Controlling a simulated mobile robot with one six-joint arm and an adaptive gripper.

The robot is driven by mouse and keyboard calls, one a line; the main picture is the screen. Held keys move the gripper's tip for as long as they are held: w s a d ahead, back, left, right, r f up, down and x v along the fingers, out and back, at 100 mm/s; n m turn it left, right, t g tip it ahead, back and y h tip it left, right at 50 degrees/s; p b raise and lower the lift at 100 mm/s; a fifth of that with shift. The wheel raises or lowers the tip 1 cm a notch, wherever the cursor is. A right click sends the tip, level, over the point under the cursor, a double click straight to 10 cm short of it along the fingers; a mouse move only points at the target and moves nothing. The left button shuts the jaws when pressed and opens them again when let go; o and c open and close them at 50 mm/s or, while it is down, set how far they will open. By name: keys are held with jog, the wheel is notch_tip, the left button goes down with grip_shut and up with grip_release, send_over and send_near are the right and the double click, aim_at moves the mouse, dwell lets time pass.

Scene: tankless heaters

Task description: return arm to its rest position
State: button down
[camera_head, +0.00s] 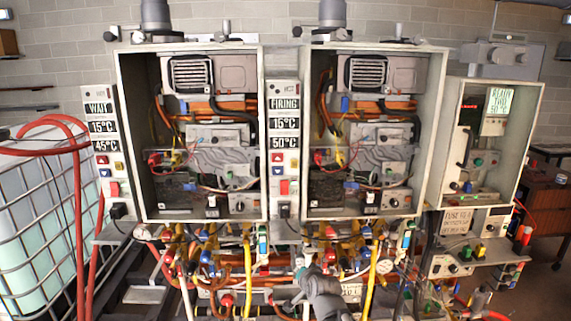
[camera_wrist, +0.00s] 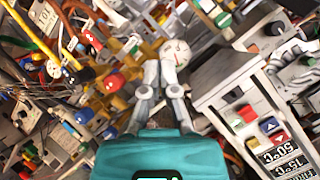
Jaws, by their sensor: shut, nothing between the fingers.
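My gripper (camera_wrist: 160,70) shows in the wrist view with its two grey fingers drawn together and nothing held between them. Its teal body fills the bottom middle of that view. In the head view my grey arm end (camera_head: 320,288) is at the bottom centre, in front of the pipes below the two heaters. The fingertips there are small and hard to make out among the pipes. In the wrist view a round white gauge (camera_wrist: 177,52) lies just beyond the fingertips; I cannot tell whether they touch it.
The left heater (camera_head: 210,208) and right heater (camera_head: 365,206) are open-fronted. A control panel reading FIRING (camera_head: 284,150) stands between them and appears tilted in the wrist view (camera_wrist: 245,110). Dense pipes, valves and yellow hoses (camera_head: 368,285) crowd the area below. A caged tank (camera_head: 35,230) stands left.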

jog(key=s+d+f+n+g+h+b, duration=0.1)
jog(key=s+d+f+n+g+b, duration=0.1)
jog(key=s+d+f+g, duration=0.4)
jog(key=s+d+f+n+g+h+b, duration=0.2)
jog(key=s+d+f+n+g, duration=0.2)
jog(key=s, duration=0.8)
jog(key=shift+d+f+g+h, duration=0.3)
jog(key=shift+d+f+g, duration=0.9)
jog(key=shift+f, duration=1.15)
jog(key=shift+d, duration=0.15)
